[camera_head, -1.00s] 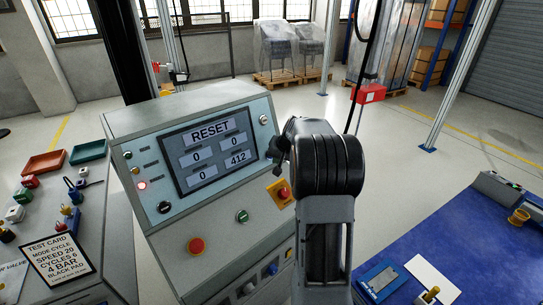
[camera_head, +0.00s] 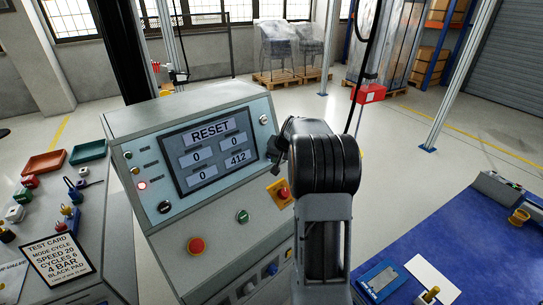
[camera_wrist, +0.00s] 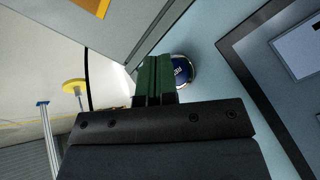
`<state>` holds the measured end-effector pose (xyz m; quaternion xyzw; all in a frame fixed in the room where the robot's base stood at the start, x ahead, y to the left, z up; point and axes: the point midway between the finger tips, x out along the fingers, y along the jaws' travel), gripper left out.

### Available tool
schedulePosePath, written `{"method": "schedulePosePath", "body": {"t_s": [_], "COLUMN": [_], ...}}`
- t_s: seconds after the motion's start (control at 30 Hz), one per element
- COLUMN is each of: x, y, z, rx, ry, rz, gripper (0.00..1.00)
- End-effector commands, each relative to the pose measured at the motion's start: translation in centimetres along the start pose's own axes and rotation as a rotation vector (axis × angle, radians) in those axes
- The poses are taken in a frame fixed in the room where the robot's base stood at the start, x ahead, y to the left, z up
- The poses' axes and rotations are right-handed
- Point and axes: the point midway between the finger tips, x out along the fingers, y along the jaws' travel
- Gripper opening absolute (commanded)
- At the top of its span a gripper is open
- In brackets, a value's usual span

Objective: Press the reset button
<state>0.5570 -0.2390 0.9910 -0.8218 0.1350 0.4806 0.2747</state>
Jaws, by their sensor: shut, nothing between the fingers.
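A round blue button with white lettering and a metal ring (camera_wrist: 183,70) shows in the wrist view on the panel. The lettering is only partly readable, and my fingers cover part of the button's left side. My gripper (camera_wrist: 155,66) has its green fingers shut and empty, with the tips beside or over the button's edge; I cannot tell whether they touch it. In the head view, my gripper (camera_head: 275,150) is at the right edge of the console's screen (camera_head: 211,150), which reads RESET, 0, 0, 0 and 412. The blue button is hidden there behind my gripper.
The grey console (camera_head: 170,120) also carries a red emergency button on yellow (camera_head: 283,193), another red button (camera_head: 196,245), a green button (camera_head: 242,216) and a black knob (camera_head: 165,207). A blue-topped bench (camera_head: 440,240) stands at right.

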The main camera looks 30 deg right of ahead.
Motion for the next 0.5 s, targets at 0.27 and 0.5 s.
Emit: {"method": "schedulePosePath", "body": {"t_s": [0.27, 0.5], "x": [0.17, 0.40], "y": [-0.14, -0.28], "z": [-0.14, -0.27], "rx": [0.000, 0.000], "ry": [0.000, 0.000], "rz": [0.000, 0.000], "gripper": [0.00, 0.00]}}
